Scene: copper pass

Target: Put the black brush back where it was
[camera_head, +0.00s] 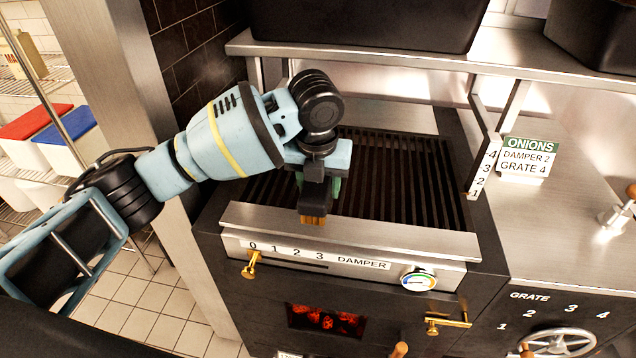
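The black brush (314,203) has a dark block head with short golden-brown bristles pointing down. My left gripper (318,184) comes in from the left and is shut on the brush, with its greenish fingers on either side of it. The brush is over the front edge of the grill grate (400,185), just above the steel front ledge. I cannot tell whether the bristles touch the metal. My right gripper is not in view.
A steel shelf (400,57) with dark bins (365,22) hangs over the back of the grill. An onions sign (525,157) stands on the counter at right. Brass damper handle (251,265), gauge (419,280) and grate wheel (560,343) are on the front. A steel post (180,120) stands left.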

